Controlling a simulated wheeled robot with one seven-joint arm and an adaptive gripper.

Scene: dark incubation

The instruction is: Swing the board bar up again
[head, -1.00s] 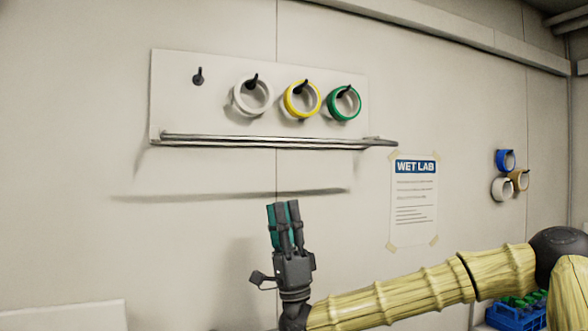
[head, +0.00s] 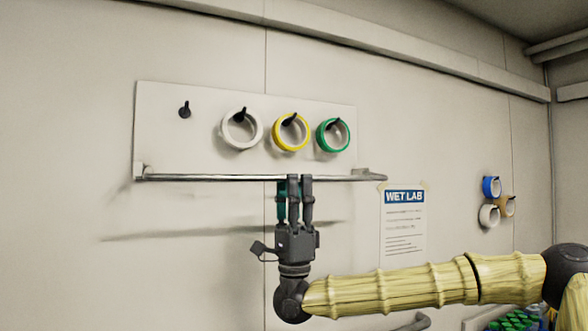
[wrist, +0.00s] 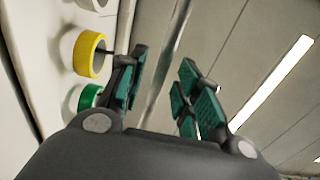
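The white pegboard (head: 160,140) is on the wall with a metal bar (head: 220,178) running level along its lower edge. The bar is down, below the rings. White (head: 256,128), yellow (head: 277,133) and green (head: 323,138) tape rolls hang on pegs; the leftmost peg (head: 184,110) is empty. My gripper (head: 293,180) points up with its fingertips overlapping the bar near its middle. In the wrist view the teal-padded fingers (wrist: 165,85) are apart and the bar (wrist: 168,70) passes through the gap between them in the picture. I cannot tell whether they touch it.
A WET LAB notice (head: 404,220) is taped to the wall right of my gripper. Blue (head: 491,187), white and tan rolls hang further right. A rack (head: 515,321) is at the lower right.

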